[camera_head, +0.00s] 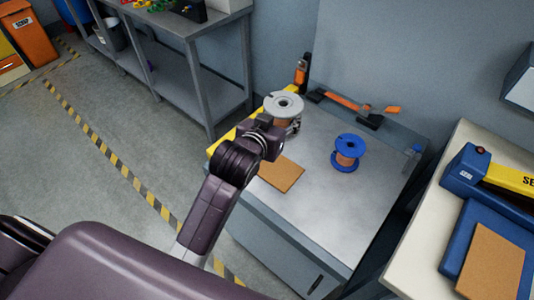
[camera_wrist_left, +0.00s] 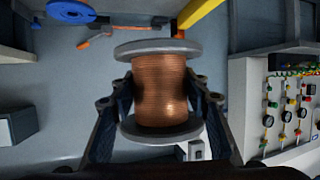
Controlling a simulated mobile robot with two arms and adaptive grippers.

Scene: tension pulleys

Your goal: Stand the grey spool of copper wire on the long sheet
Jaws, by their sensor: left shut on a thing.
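The grey spool of copper wire (camera_head: 284,104) is in my left gripper (camera_head: 279,128), over the left part of the grey bench top. Its grey flange faces up and it looks roughly upright. In the left wrist view, the two fingers of the left gripper (camera_wrist_left: 158,105) close on either side of the copper winding (camera_wrist_left: 160,88), between the grey flanges. A flat brown sheet (camera_head: 284,174) lies on the bench, just in front of the spool; my left wrist is beside it and may hide part of it. My right gripper is not in view.
A blue spool of copper wire (camera_head: 347,152) stands to the right on the bench top (camera_head: 330,215). Orange-handled tools (camera_head: 355,106) lie at the back. A yellow strip (camera_head: 226,139) runs along the left edge. Another brown sheet (camera_head: 490,262) lies on a blue piece at far right.

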